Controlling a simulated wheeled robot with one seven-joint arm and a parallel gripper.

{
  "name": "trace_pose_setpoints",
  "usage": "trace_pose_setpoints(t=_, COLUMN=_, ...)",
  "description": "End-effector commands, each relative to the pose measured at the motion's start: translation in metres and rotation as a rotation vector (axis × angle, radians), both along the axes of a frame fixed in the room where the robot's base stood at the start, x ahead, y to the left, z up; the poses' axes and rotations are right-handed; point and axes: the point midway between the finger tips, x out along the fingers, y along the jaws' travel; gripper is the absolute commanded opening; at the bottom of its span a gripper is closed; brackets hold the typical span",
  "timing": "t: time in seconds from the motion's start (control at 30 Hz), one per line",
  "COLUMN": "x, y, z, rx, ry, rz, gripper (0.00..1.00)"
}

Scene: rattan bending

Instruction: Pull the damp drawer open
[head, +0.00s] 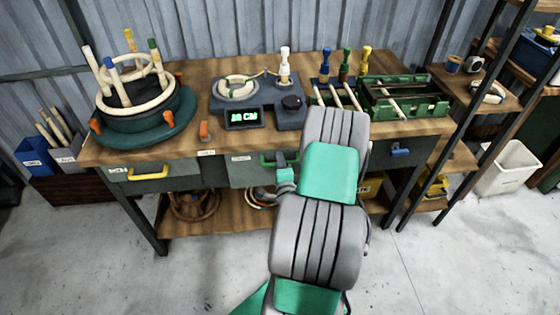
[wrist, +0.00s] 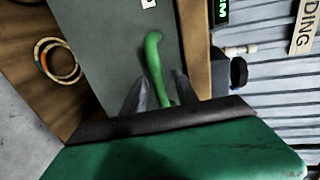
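The workbench has drawers with a yellow handle (head: 148,174), a green handle (head: 268,162) and a blue handle (head: 400,152). The labels are too small to read, so I cannot tell which drawer is the damp one. The drawer fronts look closed. My gripper (wrist: 158,88) is at the green handle. In the wrist view the green handle (wrist: 154,52) runs down between my two fingers, with a narrow gap seeming to show beside each. My gripper looks open around it. My arm hides part of the middle drawer (head: 247,174) in the head view.
On the benchtop (head: 200,80) stand a round green jig (head: 150,120) with rattan rings, a scale (head: 262,112) and a green rack (head: 425,103). Coiled rings (wrist: 58,62) lie on the lower shelf. A shelf unit and a white bin (head: 508,170) stand right. The floor in front is clear.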

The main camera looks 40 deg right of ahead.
Motion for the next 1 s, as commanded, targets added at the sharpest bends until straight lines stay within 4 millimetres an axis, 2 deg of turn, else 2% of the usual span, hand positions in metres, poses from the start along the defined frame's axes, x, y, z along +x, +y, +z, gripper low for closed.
trace_pose_setpoints(t=0.3, x=0.0030, y=-0.0015, z=-0.0011, rx=-0.001, ry=0.000, rz=0.001, gripper=0.35)
trace_pose_setpoints(t=0.73, x=0.0029, y=-0.0014, z=-0.0011, rx=-0.001, ry=0.000, rz=0.001, gripper=0.00)
trace_pose_setpoints(t=1.0, x=0.0029, y=-0.0014, z=-0.0012, rx=-0.001, ry=0.001, rz=0.001, gripper=0.00)
